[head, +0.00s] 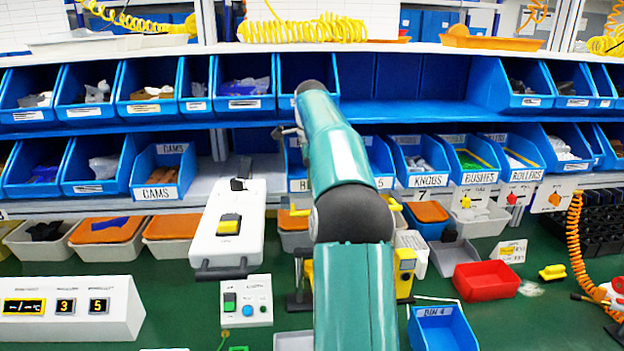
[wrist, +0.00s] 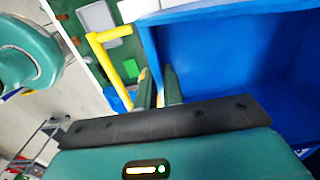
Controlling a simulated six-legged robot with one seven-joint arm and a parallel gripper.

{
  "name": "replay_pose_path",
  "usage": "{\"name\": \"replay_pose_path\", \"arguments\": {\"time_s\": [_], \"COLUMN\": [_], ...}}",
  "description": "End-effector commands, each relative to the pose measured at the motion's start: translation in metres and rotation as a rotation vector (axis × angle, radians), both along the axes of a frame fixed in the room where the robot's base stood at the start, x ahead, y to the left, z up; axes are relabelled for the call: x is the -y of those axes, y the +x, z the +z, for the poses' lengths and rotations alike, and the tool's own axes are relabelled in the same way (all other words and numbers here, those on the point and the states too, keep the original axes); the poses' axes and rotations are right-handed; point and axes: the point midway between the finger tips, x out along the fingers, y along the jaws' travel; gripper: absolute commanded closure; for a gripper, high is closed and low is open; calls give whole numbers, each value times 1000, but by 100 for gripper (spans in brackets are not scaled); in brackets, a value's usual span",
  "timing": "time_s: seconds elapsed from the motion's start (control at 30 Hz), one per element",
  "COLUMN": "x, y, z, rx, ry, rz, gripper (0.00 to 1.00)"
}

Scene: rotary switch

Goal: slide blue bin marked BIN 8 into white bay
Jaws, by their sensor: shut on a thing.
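In the wrist view my gripper (wrist: 160,88) is shut on the rim of a blue bin (wrist: 225,60), with its two fingers close together at the bin's left wall. The bin's open inside fills the right of that view and looks empty. Its label does not show there, so I cannot confirm BIN 8. In the head view my arm hides most of the gripper and what it holds. A separate small blue bin (head: 445,334) stands at the bottom right with a label that looks like BIN 4. I cannot tell which place is the white bay.
Rows of blue bins fill the shelves; one labelled CAMS (head: 162,172) stands left of a bare stretch of shelf. A white box with a yellow switch (head: 229,224), a red tray (head: 486,281) and a yellow-black device (head: 405,272) stand on the green bench.

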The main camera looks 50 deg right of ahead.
Motion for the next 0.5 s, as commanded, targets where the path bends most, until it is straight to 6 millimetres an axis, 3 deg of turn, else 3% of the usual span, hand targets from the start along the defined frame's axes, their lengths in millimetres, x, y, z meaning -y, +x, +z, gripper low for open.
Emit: {"name": "replay_pose_path", "arguments": {"time_s": [0.13,0.17,0.27,0.5], "x": [0,0,0,0], "y": [0,0,0,0], "z": [0,0,0,0], "rx": [1,1,1,0], "ry": [-1,-1,-1,0], "rz": [0,0,0,0], "gripper": [100,87,68,66]}}
